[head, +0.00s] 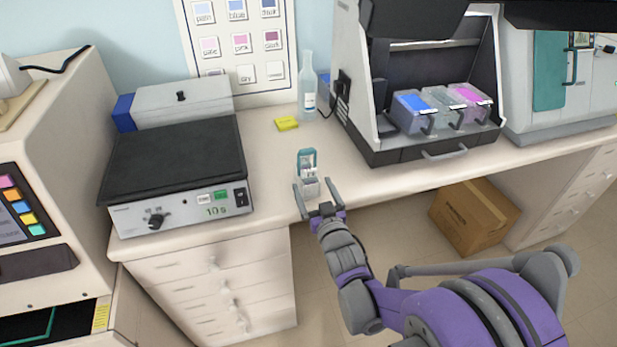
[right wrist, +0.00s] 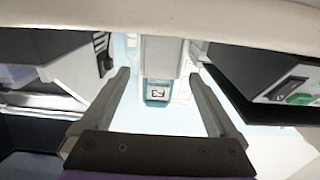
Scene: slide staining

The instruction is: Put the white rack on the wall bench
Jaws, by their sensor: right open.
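The small white rack (head: 310,187) stands upright near the front edge of the wall bench (head: 270,158). A teal-framed piece (head: 307,160) rises from it. My right gripper (head: 318,192) is open at the bench's front edge, with its fingers on either side of the rack. In the right wrist view, the rack (right wrist: 160,56) shows as a pale block between the two spread fingers, with a gap on each side. My left gripper is not in view.
A hotplate-like box with a black top (head: 175,160) stands left of the rack. An open hood with staining jars (head: 440,108) stands to the right. A yellow note pad (head: 286,124) and a bottle (head: 307,88) are behind. Bare bench lies around the rack.

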